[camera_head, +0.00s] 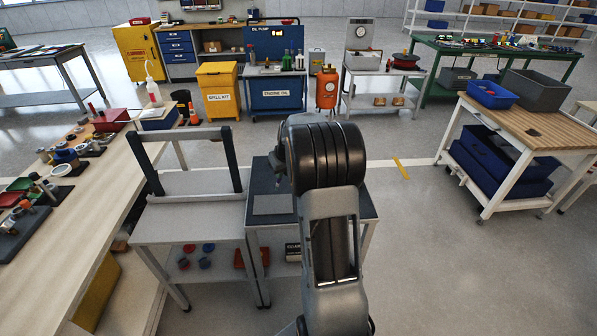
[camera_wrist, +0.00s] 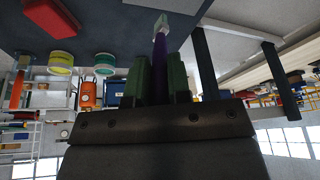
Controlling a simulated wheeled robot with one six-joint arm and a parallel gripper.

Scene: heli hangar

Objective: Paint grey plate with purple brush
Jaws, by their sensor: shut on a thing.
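The grey plate (camera_head: 273,204) lies flat on the dark top of a small stand (camera_head: 262,178) in front of me, partly beside my arm in the head view. My gripper (camera_wrist: 160,65) has its green fingers shut on the purple brush (camera_wrist: 159,48) in the wrist view. The brush's pale tip (camera_wrist: 161,22) points away from the fingers. I cannot tell whether the tip touches the plate.
A dark upright frame (camera_head: 238,162) stands on the light table left of the plate. A long bench (camera_head: 75,240) with many tools is at left. A wooden-topped cart (camera_head: 520,125) with bins stands at right. Open floor (camera_head: 450,260) lies right of my arm.

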